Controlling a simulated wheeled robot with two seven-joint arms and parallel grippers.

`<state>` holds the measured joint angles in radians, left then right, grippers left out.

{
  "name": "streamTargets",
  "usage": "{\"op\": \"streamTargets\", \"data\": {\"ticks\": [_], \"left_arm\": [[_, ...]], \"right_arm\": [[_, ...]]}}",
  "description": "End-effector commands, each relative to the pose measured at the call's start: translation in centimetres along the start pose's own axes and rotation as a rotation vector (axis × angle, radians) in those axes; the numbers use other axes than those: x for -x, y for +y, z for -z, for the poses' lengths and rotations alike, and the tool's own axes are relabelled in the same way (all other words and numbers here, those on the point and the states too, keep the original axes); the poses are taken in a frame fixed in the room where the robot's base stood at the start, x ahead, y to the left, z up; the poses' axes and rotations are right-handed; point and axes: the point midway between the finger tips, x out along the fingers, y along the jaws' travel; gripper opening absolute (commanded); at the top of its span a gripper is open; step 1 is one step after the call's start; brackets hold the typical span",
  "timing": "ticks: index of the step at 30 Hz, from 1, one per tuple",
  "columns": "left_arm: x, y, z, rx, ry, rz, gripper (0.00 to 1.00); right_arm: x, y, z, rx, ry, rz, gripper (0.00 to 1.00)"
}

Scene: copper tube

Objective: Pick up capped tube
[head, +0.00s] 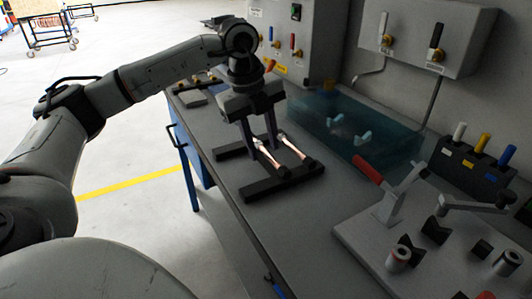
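Two copper tubes lie side by side across a black two-bar rack on the workbench. The left tube (270,158) and the right tube (292,147) each have a pale fitting at the far end and a dark piece at the near end. I cannot tell which of these ends counts as a cap. My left gripper (262,142) points down at the far end of the left tube. Its fingers are apart, one on each side of that end as seen here. Contact with the tube cannot be made out. My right gripper is not in view.
The black rack (254,189) stands near the bench's left edge. A translucent blue bin (385,146) stands behind it to the right. A fixture plate with a red-handled clamp (369,169) is at the right, below a block of coloured handles (470,165). Wall panels bound the back.

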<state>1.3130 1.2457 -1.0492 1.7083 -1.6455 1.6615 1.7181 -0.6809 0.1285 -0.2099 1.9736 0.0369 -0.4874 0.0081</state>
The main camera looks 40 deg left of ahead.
Motion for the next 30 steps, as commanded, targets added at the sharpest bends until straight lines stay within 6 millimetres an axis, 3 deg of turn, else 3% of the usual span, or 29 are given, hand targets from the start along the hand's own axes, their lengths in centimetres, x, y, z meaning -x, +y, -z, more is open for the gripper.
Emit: {"op": "streamTargets", "data": {"ticks": [1, 6, 7, 17, 30], "left_arm": [[0.0, 0.0, 0.0, 0.000, 0.000, 0.000, 0.31], [0.1, 0.0, 0.0, 0.000, 0.000, 0.000, 0.02], [0.1, 0.0, 0.0, 0.000, 0.000, 0.000, 0.00], [0.5, -0.1, 0.0, 0.000, 0.000, 0.002, 0.00], [8.2, -1.7, 0.0, 0.000, 0.000, 0.005, 0.00]], "right_arm": [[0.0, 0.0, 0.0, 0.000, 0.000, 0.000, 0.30], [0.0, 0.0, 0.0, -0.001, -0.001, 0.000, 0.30], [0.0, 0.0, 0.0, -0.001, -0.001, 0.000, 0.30], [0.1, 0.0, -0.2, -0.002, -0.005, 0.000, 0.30], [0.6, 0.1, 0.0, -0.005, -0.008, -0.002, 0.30]]}}
